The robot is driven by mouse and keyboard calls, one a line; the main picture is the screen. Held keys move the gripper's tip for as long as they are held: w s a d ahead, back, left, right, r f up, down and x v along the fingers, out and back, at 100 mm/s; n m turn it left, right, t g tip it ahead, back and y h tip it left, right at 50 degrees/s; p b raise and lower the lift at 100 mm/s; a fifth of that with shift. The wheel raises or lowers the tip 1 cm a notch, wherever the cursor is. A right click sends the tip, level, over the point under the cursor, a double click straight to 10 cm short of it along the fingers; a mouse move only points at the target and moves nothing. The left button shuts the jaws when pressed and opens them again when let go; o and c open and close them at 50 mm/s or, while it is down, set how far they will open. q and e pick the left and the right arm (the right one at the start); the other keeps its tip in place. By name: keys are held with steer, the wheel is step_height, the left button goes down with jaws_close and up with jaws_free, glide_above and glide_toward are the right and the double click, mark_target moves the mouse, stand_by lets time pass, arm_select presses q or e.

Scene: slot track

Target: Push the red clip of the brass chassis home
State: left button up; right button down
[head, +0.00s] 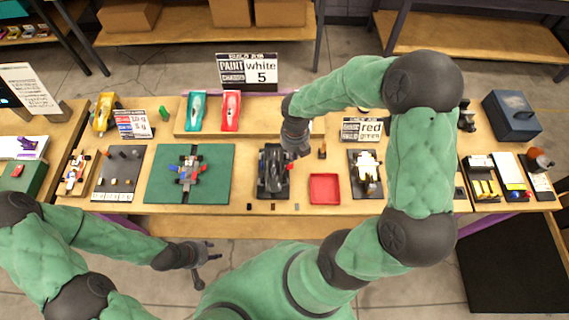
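A pale, yellowish chassis (367,172) sits on a dark stand right of the red tray; it may be the brass one, but its metal is hard to tell. A dark chassis (272,168) lies on a dark stand in the middle. A chassis with red and blue parts (189,171) sits on the green mat (160,190). I cannot make out the red clip for certain. My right gripper (297,153) points down at the dark chassis's right edge; its fingers are too small to read. My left gripper (203,270) is open and empty, in front of the table.
A red tray (325,202) stands between the dark and pale chassis. Several small pieces lie along the front edge. Teal (196,110) and red (231,111) car bodies rest on the raised back shelf.

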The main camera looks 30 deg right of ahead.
steer(key=shift+r+p, duration=1.75)
stand_by(0.6)
